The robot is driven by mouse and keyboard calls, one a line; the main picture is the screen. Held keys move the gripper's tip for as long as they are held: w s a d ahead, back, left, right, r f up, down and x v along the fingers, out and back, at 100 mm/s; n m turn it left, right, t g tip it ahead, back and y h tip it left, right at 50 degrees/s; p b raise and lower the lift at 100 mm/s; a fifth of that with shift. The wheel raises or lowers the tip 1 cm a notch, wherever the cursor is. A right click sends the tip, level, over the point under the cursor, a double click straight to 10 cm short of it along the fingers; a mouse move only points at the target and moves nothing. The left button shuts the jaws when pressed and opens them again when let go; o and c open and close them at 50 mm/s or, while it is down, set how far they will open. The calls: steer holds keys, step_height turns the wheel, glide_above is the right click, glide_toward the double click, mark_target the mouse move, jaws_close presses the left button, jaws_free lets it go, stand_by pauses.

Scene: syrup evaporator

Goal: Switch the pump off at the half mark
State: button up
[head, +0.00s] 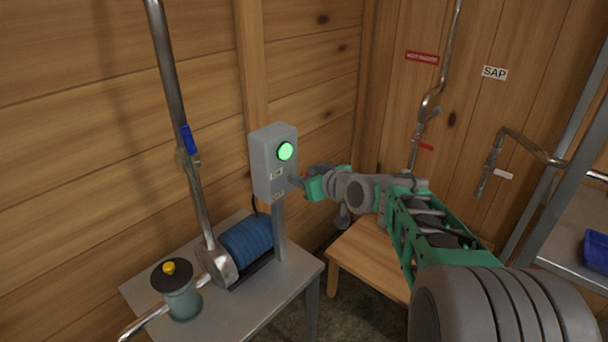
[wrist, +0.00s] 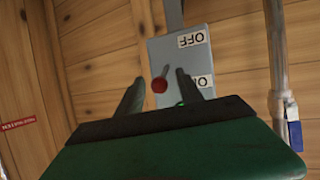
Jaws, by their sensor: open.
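The grey switch box (head: 262,168) stands on a post above the pump, with its round lamp (head: 286,151) lit green. In the wrist view the box (wrist: 165,52) appears upside down, with an OFF label (wrist: 191,40) at top and an ON label (wrist: 203,82) lower. A lever with a red ball end (wrist: 160,86) shows between my fingers, on the ON side. My gripper (head: 300,182) is open in front of the box; in the wrist view its fingers (wrist: 160,74) stand either side of the ball. Contact cannot be told. The blue pump motor (head: 246,243) is below. No half mark is readable.
The pump sits on a grey table (head: 262,306) beside a jar with a yellow knob (head: 169,268). A pipe with a blue valve handle (head: 188,139) rises left of the box. A wooden stool (head: 362,262) stands under my arm. A SAP sign (head: 494,73) is on the wall.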

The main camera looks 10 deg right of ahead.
steer(key=shift+c, duration=0.3)
jaws_close()
stand_by(1.1)
